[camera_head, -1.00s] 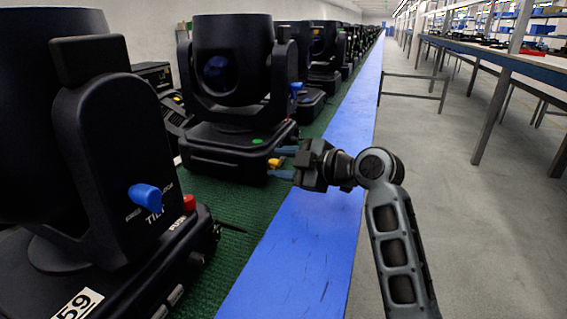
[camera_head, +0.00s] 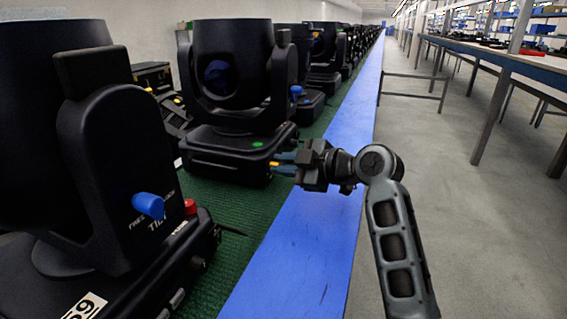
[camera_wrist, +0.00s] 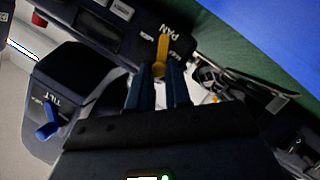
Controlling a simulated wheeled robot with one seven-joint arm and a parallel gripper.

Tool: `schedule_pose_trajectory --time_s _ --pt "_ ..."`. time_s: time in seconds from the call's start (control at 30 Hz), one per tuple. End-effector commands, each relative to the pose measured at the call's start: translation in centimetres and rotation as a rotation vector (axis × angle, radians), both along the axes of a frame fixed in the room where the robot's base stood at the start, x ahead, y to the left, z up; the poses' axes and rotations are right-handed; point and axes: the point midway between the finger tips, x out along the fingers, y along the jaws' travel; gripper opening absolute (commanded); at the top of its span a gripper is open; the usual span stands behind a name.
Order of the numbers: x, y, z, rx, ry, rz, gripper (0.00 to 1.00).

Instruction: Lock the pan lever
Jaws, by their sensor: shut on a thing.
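The pan lever (camera_wrist: 162,48) is a small yellow lever beside the word PAN on the black base of a moving-head light (camera_head: 228,150). In the head view only a little yellow (camera_head: 274,164) shows at the base's right end. My gripper (camera_wrist: 159,72) has blue fingers, one on each side of the lever's near end, shut on it. In the head view my gripper (camera_head: 279,163) reaches in from the right at the base's height. The lever's lower part is hidden between the fingers. The lettering at its ends is too small to read.
A blue tilt lever (camera_wrist: 47,122) sits on the light's yoke, left of my gripper in the wrist view. A nearer light (camera_head: 115,170) with its own blue lever (camera_head: 148,205) stands at left. More lights line the green mat. The grey floor (camera_head: 450,220) at right is clear.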

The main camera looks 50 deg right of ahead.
Motion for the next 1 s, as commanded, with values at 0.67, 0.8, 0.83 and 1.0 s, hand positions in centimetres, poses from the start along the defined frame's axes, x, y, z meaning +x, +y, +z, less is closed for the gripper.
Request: schedule_pose_trajectory --time_s 0.67,0.8,0.83,1.0 --pt "0.9 -2.5 0.8 0.567 0.207 -0.001 0.0" --pt "1.0 -2.9 0.6 0.674 0.247 -0.001 0.0" --pt "1.1 -3.0 0.6 0.694 0.252 -0.001 0.0" --pt "1.2 -3.4 0.3 0.792 0.289 -0.002 0.0"
